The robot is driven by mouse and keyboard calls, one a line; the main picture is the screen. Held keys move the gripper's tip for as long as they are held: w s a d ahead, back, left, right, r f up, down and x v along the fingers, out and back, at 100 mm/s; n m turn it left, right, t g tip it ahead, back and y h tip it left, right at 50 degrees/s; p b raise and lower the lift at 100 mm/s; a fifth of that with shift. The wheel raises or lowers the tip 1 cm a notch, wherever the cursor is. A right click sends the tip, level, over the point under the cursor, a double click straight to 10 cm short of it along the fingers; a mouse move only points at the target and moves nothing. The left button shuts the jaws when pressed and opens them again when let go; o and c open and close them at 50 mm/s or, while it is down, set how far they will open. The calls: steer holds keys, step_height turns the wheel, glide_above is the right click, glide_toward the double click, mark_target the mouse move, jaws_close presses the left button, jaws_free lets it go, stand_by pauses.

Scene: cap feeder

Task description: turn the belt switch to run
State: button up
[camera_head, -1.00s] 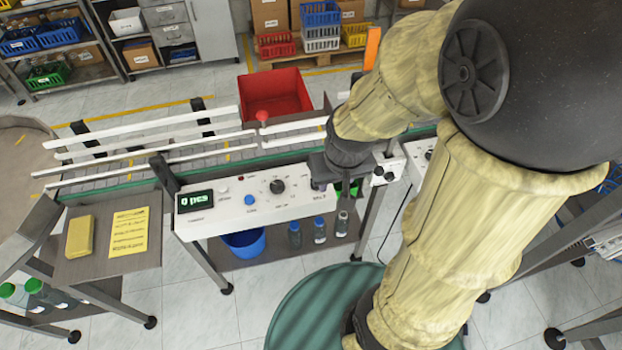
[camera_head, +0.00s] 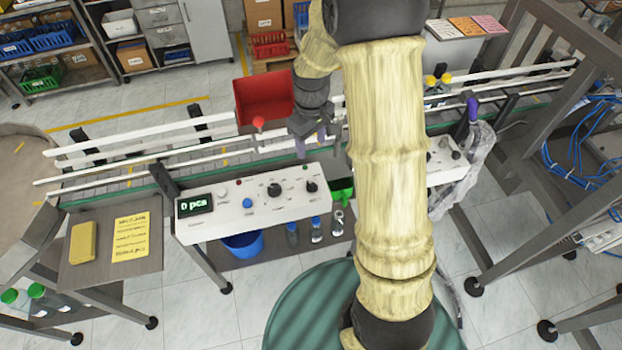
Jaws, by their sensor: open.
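The white control panel (camera_head: 222,221) stands at the front of the conveyor. At its right end is a small black rotary knob (camera_head: 311,187). The label below it is too small to read surely, but it looked like "BELT" in the earlier frame. Left of it is a larger black knob (camera_head: 275,190) with a dial scale. I cannot tell exactly where either knob points. My gripper (camera_head: 318,146) is open and empty, pointing down behind and above the right end of the panel, apart from the small knob.
The conveyor (camera_head: 110,183) with white rails runs behind the panel. A red bin (camera_head: 264,97) stands behind the rails. A blue button (camera_head: 247,203) and a display (camera_head: 195,204) reading "0 pcs" are on the panel. A green bin (camera_head: 341,190) sits just right of it.

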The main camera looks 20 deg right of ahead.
steer(key=shift+s+f, duration=0.1)
steer(key=p, duration=0.5)
glide_toward(311, 184)
step_height(311, 184, down, 9)
stand_by(0.6)
steer(key=c, duration=0.9)
